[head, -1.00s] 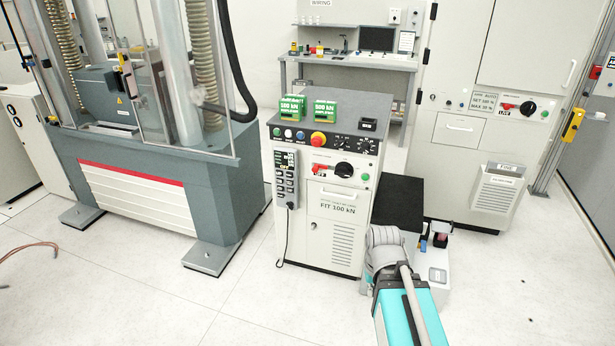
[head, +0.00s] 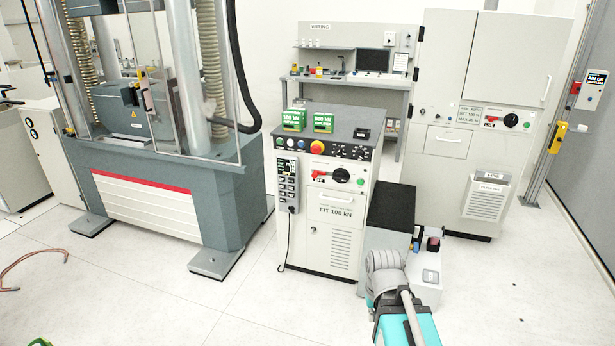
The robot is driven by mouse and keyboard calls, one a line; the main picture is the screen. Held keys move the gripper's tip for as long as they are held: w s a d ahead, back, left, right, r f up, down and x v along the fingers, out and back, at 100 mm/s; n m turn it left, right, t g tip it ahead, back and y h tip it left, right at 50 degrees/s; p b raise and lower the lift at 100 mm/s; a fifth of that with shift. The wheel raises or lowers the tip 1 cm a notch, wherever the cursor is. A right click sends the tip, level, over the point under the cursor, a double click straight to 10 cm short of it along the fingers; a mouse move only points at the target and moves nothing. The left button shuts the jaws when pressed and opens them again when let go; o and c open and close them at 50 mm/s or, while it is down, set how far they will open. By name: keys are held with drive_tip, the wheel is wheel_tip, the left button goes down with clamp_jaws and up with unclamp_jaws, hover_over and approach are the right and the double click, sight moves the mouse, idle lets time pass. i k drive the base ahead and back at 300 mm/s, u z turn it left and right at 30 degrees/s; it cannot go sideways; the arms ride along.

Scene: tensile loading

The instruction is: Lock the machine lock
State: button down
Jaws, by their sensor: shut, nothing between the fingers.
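A pale grey control console (head: 328,235) marked "FIT 100 kN" stands in the middle of the head view. Its front carries a black rotary knob (head: 341,174) with a small red part to its left and a green lamp to its right. A similar black knob (head: 511,120) with red beside it is on the tall cabinet (head: 468,165) at the right. I cannot tell from any readable label which one is the machine lock, nor its exact setting. My arm (head: 388,270) shows at the bottom, in front of the console's right side. My gripper is not visible.
A large testing machine (head: 165,205) with clear guards stands at left. A dark-topped box (head: 391,205) stands right of the console. A workbench (head: 345,82) is behind. Reddish cable (head: 35,252) lies on the floor at left. Floor in front of the console is clear.

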sight(315, 174)
drive_tip(key=u, duration=0.35)
drive_tip(key=i, duration=0.75)
drive_tip(key=u, duration=0.35)
drive_tip(key=i, duration=1.35)
drive_tip(key=z, duration=0.7)
